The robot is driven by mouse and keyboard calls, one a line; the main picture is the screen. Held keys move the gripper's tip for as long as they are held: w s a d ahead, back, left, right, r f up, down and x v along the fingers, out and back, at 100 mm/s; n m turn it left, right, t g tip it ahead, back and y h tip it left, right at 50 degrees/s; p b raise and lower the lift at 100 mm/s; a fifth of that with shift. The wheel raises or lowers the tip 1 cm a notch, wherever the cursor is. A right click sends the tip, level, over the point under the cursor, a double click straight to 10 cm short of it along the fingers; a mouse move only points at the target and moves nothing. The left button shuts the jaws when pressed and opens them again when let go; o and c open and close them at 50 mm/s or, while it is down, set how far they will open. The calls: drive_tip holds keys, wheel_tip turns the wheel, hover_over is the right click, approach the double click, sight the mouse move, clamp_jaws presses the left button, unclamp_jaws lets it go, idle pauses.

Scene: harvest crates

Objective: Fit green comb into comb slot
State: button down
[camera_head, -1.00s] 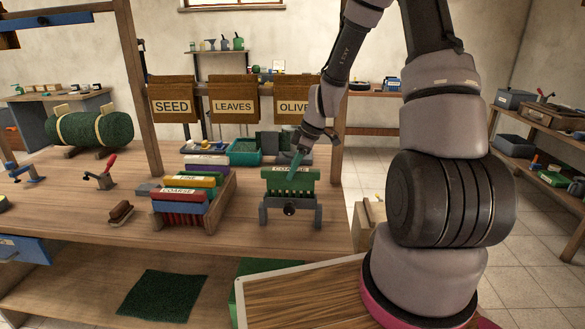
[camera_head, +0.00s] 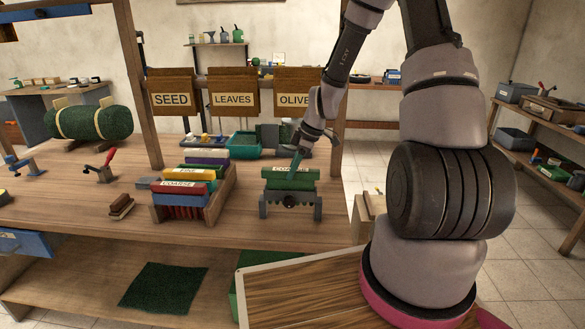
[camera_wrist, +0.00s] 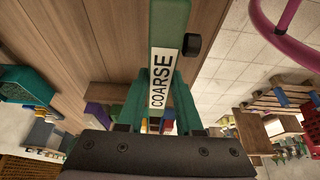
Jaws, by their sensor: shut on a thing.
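The green comb (camera_head: 304,185) sits low across the grey comb slot holder (camera_head: 268,209) on the bench, its bar level and its teeth hidden from view. Its white COARSE label shows in the wrist view, where part of the green bar (camera_wrist: 170,25) runs up to the top edge. My gripper (camera_head: 295,168) comes down from above and is shut on the green comb near its middle. The teal fingers also show on either side of the label in the wrist view (camera_wrist: 158,100). I cannot tell whether the comb is fully seated.
A wooden rack (camera_head: 226,196) left of the holder carries several coloured combs, with a red one (camera_head: 180,188) in front. A brown brush (camera_head: 121,206) lies further left. Hanging SEED, LEAVES and OLIVE boxes (camera_head: 234,84) stand behind. Bare bench lies between brush and rack.

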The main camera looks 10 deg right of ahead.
drive_tip(key=shift+f, duration=1.85)
drive_tip(key=c, duration=0.5)
unclamp_jaws()
drive_tip(key=v, duration=1.1)
drive_tip(key=shift+r, duration=0.1)
drive_tip(key=s+r+m+t+h, duration=0.1)
drive_tip(key=s+r+m+t, duration=0.2)
drive_tip(key=s+r+m, duration=0.6)
drive_tip(key=s+d+r+m+t+h, duration=0.1)
drive_tip(key=s+r+m, duration=0.8)
drive_tip(key=r, duration=0.9)
drive_tip(key=s+t, duration=0.1)
drive_tip(key=s, duration=0.2)
drive_tip(key=shift+r+m+t, duration=0.3)
drive_tip(key=shift+t, duration=0.1)
